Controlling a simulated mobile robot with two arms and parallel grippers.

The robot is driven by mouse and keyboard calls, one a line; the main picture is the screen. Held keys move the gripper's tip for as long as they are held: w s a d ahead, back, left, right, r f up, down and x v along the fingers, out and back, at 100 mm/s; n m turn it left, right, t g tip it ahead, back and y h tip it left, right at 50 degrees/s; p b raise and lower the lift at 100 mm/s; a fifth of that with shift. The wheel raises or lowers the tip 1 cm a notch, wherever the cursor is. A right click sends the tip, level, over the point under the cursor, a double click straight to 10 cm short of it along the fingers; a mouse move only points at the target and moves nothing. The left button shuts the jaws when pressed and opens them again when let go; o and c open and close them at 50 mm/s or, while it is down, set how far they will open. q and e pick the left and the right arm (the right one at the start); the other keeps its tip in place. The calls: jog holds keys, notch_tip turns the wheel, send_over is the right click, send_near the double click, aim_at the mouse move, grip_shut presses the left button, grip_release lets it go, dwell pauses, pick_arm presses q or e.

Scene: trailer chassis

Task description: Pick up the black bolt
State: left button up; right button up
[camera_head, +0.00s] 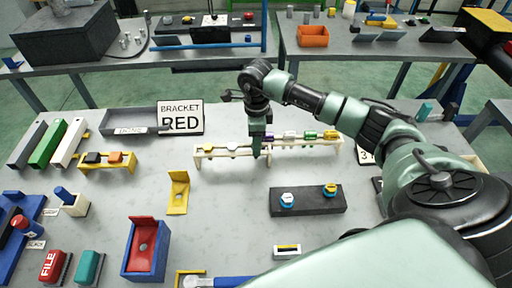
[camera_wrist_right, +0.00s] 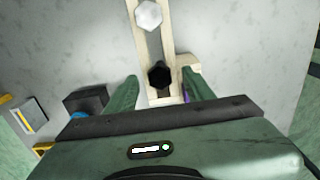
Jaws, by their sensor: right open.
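The black bolt (camera_wrist_right: 159,77) shows a dark hexagonal head in the right wrist view, near the end of a pale slotted rack (camera_wrist_right: 138,42). A silver-white bolt head (camera_wrist_right: 149,15) sits further along the same rack. My right gripper (camera_wrist_right: 159,84) is open, with one green finger on each side of the black bolt and gaps between. In the head view my right gripper (camera_head: 258,148) points down at the right end of the left cream rack (camera_head: 205,163). The black bolt is hidden or too small to tell there. My left gripper is not in view.
A second cream rack (camera_head: 325,156) with coloured bolts adjoins on the right. A "BRACKET RED" sign (camera_head: 181,117) stands behind left. A yellow bracket (camera_head: 178,192) lies left; bare table surrounds it.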

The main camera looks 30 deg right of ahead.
grip_shut()
jog(key=shift+r, duration=0.1)
